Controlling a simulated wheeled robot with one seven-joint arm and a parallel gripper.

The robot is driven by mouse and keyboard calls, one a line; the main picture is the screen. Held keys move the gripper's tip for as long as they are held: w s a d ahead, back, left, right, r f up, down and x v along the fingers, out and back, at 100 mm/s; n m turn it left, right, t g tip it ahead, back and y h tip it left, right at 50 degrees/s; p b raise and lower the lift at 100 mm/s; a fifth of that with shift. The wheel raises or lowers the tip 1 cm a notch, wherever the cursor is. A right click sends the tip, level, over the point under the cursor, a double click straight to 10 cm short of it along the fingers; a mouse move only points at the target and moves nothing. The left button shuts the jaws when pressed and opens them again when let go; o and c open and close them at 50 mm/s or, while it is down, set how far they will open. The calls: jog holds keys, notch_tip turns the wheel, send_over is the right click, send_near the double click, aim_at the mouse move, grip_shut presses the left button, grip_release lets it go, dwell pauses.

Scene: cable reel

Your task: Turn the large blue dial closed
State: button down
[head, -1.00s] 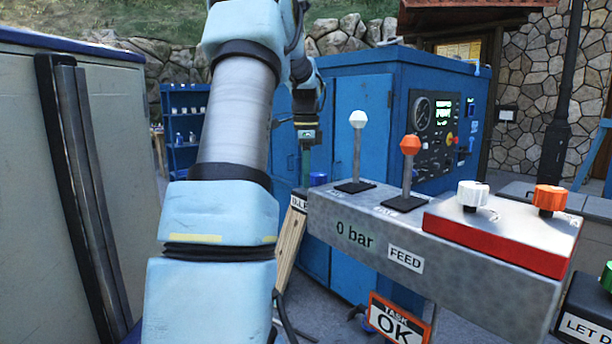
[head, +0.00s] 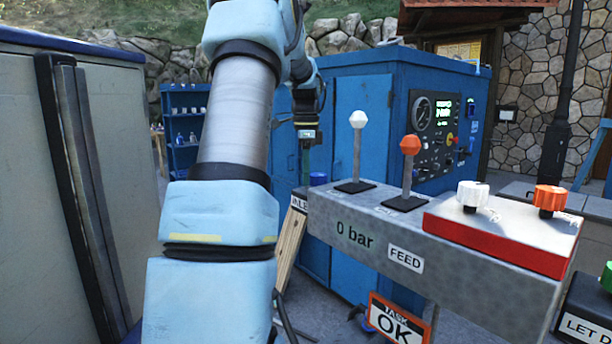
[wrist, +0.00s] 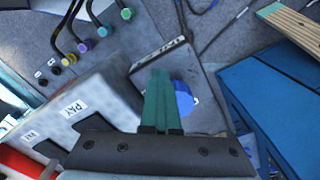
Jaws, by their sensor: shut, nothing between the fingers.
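In the wrist view the blue dial (wrist: 184,100) shows on a grey box top, partly hidden behind my fingers. My gripper (head: 306,178) points down beside the dial in the head view. In the wrist view its teal fingers (wrist: 160,75) are together with nothing between them, overlapping the dial's left side. I cannot tell whether they touch the dial.
The grey console (head: 440,285) carries a white-knobbed lever (head: 358,120), an orange-knobbed lever (head: 410,145) and a red plate with white (head: 472,194) and orange knobs (head: 550,200). A blue cabinet (head: 360,110) stands behind. Several coloured hose ends (wrist: 103,32) lie at upper left in the wrist view.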

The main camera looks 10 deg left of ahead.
jog(key=c, duration=1.5)
grip_release()
jog(key=shift+c, duration=0.2)
jog(key=o, duration=1.4)
jog(key=shift+r, duration=0.15)
jog(key=s+a+r, duration=0.1)
jog(key=r, duration=0.2)
jog(key=s+a+r+b, duration=0.1)
jog(key=r, duration=0.3)
jog(key=s+a+r+b, duration=0.1)
jog(key=r, duration=0.2)
jog(key=shift+r, duration=0.3)
jog(key=shift+c, duration=0.2)
